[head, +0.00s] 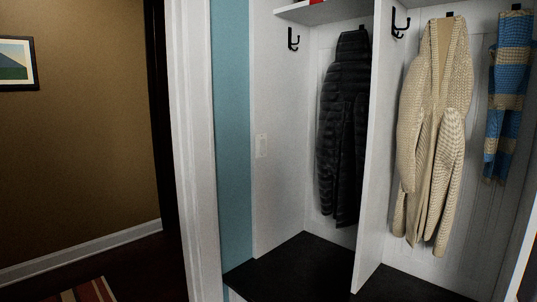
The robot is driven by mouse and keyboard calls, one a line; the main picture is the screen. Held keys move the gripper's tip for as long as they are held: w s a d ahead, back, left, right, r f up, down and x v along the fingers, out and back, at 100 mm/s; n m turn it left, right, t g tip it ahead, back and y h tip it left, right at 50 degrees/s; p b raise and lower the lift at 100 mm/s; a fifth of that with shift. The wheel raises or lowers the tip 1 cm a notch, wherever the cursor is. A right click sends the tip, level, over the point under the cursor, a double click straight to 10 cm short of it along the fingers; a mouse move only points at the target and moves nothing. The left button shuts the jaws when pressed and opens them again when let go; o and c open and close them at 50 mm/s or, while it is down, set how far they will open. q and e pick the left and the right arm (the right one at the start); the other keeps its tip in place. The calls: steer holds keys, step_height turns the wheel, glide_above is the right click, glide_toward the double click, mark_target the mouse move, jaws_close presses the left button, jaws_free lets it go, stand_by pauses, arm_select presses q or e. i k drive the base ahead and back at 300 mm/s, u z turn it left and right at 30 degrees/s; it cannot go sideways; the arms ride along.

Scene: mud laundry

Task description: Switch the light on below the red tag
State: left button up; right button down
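Neither of my grippers is in view.
A black puffer jacket (345,130), a cream knit cardigan (432,140) and a blue-tan striped scarf (508,95) hang in the cubbies. A dark bench top (300,262) lies below. A white door frame (193,150) and a hallway are at left.

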mark_target(262, 143)
steer(key=u, duration=0.35)
steer(key=i, duration=0.45)
steer(key=u, duration=0.9)
steer(key=i, duration=1)
steer(key=z, duration=0.6)
steer(key=i, duration=0.6)
steer(key=z, duration=0.5)
